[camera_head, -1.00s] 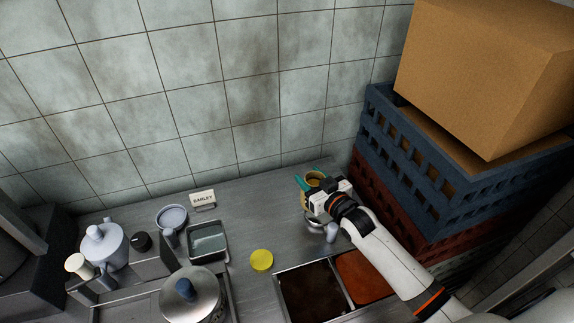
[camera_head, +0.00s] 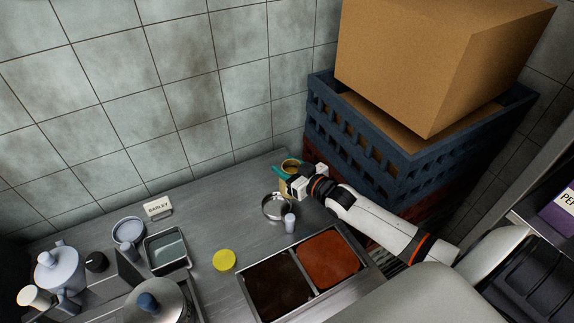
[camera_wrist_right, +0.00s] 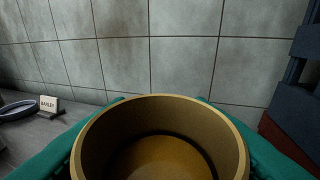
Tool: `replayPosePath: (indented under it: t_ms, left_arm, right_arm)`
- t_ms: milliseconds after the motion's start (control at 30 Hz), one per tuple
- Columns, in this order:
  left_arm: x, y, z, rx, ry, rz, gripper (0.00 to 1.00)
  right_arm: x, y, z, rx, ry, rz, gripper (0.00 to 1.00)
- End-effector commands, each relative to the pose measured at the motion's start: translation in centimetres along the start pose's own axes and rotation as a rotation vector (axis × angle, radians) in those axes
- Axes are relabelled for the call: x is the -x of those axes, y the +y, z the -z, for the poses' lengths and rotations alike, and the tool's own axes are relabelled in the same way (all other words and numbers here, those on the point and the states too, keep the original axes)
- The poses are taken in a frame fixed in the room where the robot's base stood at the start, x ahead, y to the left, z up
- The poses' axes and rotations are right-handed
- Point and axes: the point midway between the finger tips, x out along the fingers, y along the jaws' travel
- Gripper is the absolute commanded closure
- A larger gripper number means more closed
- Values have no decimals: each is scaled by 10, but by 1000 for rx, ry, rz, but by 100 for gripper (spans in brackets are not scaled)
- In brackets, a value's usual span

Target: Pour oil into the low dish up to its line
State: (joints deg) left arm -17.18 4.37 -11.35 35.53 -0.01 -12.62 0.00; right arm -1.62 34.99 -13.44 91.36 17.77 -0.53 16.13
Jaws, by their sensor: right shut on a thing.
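My right gripper (camera_head: 291,179) is shut on a yellowish cup (camera_head: 291,164) near the back right of the counter. In the right wrist view the cup (camera_wrist_right: 88,150) fills the lower middle, its mouth open to the camera, with amber liquid inside. Green fingers flank it on both sides, and it looks roughly upright. My left gripper is not in view.
A small pale cylinder (camera_head: 290,223) stands by the dish. A two-part tray (camera_head: 242,272) with brown and red contents is in front. A yellow disc (camera_head: 224,260), a rectangular pan (camera_head: 148,251) and a BARLEY sign (camera_head: 158,208) are left. Stacked crates (camera_head: 400,145) rise close on the right.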

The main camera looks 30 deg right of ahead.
Motion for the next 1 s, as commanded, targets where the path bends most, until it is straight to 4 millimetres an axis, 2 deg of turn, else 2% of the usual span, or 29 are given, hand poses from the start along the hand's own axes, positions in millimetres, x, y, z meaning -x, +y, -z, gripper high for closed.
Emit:
replayPosePath:
  t_ms: [33, 233, 300, 600, 767, 1000]
  left_arm:
    - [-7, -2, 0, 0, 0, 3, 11]
    - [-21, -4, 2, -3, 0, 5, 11]
    - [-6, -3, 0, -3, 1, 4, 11]
    - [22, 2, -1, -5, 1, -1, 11]
    - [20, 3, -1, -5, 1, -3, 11]
    - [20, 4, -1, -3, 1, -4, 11]
  right_arm:
    - [-2, 0, 8, 0, -2, 0, 84]
    - [-4, 0, 26, 1, -2, 0, 84]
    - [-3, -1, 16, 58, 10, 10, 84]
    - [-1, -4, 11, 392, 83, 61, 84]
    - [-3, -3, 25, 738, 157, 115, 84]
    - [-3, -4, 24, 740, 155, 113, 84]
